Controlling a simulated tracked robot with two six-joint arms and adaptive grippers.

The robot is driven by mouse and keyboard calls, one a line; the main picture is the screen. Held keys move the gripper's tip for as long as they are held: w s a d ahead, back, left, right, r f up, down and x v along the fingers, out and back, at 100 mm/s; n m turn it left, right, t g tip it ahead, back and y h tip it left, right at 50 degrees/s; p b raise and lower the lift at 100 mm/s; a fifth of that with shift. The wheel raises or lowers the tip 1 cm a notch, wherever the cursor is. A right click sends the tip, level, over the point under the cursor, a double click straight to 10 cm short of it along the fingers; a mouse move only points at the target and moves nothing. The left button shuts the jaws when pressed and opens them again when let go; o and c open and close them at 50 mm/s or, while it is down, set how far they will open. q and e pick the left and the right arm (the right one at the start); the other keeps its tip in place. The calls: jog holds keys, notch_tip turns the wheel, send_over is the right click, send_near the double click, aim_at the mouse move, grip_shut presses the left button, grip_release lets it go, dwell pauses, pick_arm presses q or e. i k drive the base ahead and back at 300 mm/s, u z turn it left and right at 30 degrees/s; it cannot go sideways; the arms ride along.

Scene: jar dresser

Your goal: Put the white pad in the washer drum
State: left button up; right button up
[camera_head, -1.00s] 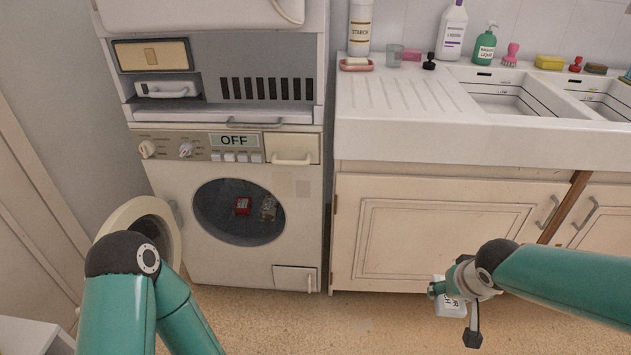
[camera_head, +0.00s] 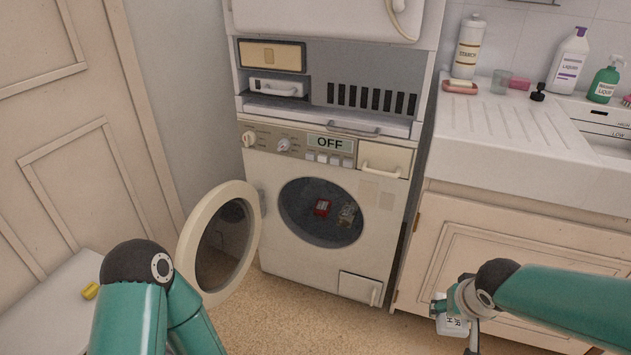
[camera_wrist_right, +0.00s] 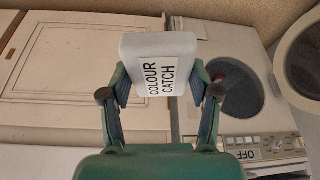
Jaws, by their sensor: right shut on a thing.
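The white pad (camera_wrist_right: 158,45), labelled "COLOUR CATCH", is held between the fingers of my right gripper (camera_wrist_right: 158,88). In the head view the pad (camera_head: 451,326) shows partly behind my right gripper (camera_head: 457,312), in front of the sink cabinet and to the right of the washer. The washer drum (camera_head: 308,226) is open at the front, with a red item (camera_head: 321,208) and a greyish item (camera_head: 347,214) inside. The round washer door (camera_head: 187,262) stands swung open to the left. My left arm comes in at the lower left, but its gripper is out of view.
The sink cabinet (camera_head: 500,260) stands right of the washer, with a worktop (camera_head: 505,140) holding bottles above it. The floor before the washer is clear.

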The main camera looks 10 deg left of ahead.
aim_at(326, 233)
jog(key=u, duration=0.25)
jog(key=i, duration=1)
jog(key=u, duration=0.95)
jog(key=k, duration=0.4)
jog(key=z, duration=0.25)
jog(key=i, duration=0.5)
jog(key=z, duration=0.1)
